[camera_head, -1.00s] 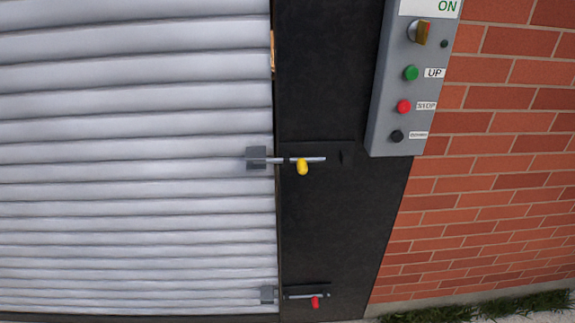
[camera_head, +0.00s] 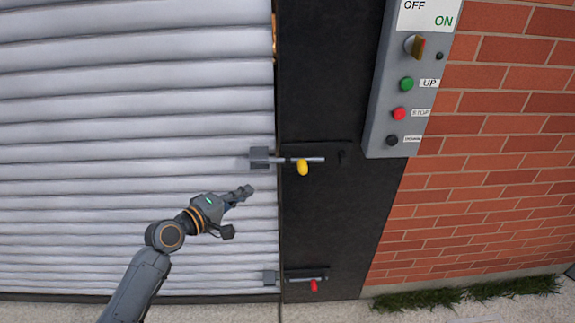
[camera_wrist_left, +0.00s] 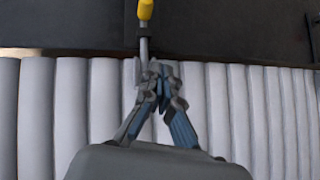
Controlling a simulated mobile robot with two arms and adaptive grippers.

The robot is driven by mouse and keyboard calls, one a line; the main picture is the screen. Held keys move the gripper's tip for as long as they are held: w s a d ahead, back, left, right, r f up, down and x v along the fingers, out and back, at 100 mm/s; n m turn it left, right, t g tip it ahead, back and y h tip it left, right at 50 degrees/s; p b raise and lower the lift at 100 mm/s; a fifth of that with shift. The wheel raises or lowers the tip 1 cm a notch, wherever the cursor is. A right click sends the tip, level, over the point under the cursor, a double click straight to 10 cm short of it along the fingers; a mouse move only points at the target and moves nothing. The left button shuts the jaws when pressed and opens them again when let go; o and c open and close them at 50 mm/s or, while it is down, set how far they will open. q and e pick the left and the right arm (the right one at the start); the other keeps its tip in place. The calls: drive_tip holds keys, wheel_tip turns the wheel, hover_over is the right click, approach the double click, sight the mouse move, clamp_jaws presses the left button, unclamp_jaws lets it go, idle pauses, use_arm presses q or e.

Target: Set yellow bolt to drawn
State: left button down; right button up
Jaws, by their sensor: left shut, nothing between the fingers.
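The yellow bolt is a grey rod with a yellow knob (camera_head: 302,168) hanging below it, on the black door post. Its rod spans the gap between post and shutter and reaches the grey block (camera_head: 259,158) on the shutter. My left gripper (camera_head: 246,191) is below and left of the knob, in front of the shutter, shut and empty. In the left wrist view the shut fingertips (camera_wrist_left: 160,76) point toward the block, which they partly hide. The rod (camera_wrist_left: 143,45) and yellow knob (camera_wrist_left: 146,9) show beyond them. My right gripper is not in view.
A second bolt with a red knob (camera_head: 313,286) sits lower on the post, its rod apart from its block (camera_head: 269,278). A grey control box (camera_head: 400,100) with buttons hangs upper right, beside a brick wall (camera_head: 490,190). The white slatted shutter (camera_head: 120,130) fills the left.

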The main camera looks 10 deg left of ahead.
use_arm(q)
drive_tip(key=r, duration=0.3)
drive_tip(key=shift+s+d+r+h, duration=0.1)
drive_tip(key=shift+d+r+h, duration=0.1)
drive_tip(key=shift+d+h, duration=0.15)
drive_tip(key=p, duration=0.2)
approach(297, 162)
drive_tip(key=w, duration=0.2)
drive_tip(key=shift+w+d+f+p, duration=0.15)
drive_tip(key=shift+d+p, duration=0.1)
drive_tip(key=shift+d, duration=0.3)
drive_tip(key=shift+w+d+f+p, duration=0.1)
drive_tip(key=shift+w+d+p, duration=0.15)
drive_tip(key=shift+d, duration=0.35)
drive_tip(key=shift+w+d+f+p, duration=0.1)
drive_tip(key=shift+d+p, duration=0.15)
drive_tip(key=shift+d, duration=0.3)
